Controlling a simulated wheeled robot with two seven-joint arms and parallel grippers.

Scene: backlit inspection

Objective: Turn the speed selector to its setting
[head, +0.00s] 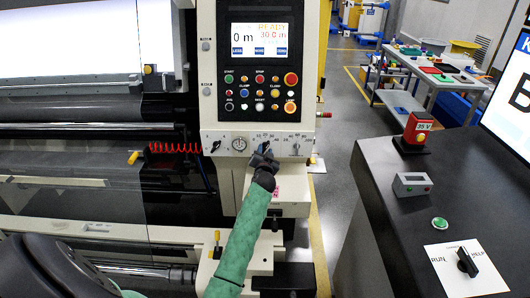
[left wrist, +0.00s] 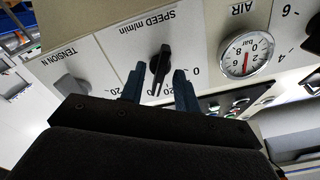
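The speed selector (left wrist: 160,64) is a black knob on the pale panel under the label SPEED m/min, with a scale around it. In the left wrist view its bar points down the picture, between my fingers. My left gripper (left wrist: 157,88) is open, one finger on each side of the knob's lower end, with gaps visible. Whether either finger touches it I cannot tell. In the head view my left gripper (head: 264,158) is in front of the panel's lower strip and largely covers the selector. My right gripper is not in view.
A TENSION knob (left wrist: 72,84) and an AIR gauge (left wrist: 245,52) flank the selector. Above are a button panel (head: 260,92) and a screen (head: 259,40). A dark desk (head: 385,185) at right carries a RUN/HELP switch (head: 467,262) and a red 35 V box (head: 417,128).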

